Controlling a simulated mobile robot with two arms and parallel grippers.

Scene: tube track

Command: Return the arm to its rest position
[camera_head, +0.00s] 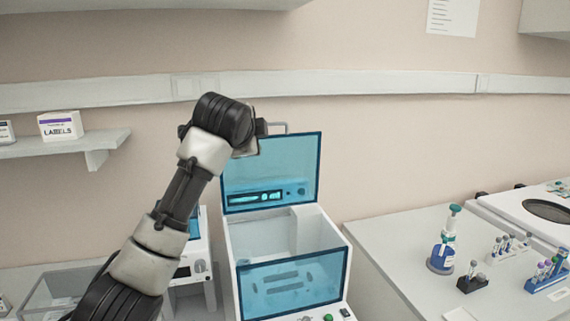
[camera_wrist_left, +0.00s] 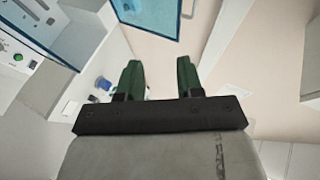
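My left arm (camera_head: 190,190) comes in from the lower left of the head view and is raised in front of the wall. Its wrist (camera_head: 223,120) is just left of the upright blue lid of the white machine and hides the left gripper's fingers there. In the left wrist view the left gripper (camera_wrist_left: 158,75) shows two green fingers spread apart with nothing between them. My right gripper is in neither view.
The white machine (camera_head: 307,233) has its blue lid (camera_head: 270,170) raised and a blue front panel (camera_head: 292,283). A shelf (camera_head: 62,142) with a labels box (camera_head: 60,125) is at left. The right bench (camera_head: 385,235) holds a blue-based bottle (camera_head: 440,258), tube racks (camera_head: 472,283) and a centrifuge (camera_head: 530,210).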

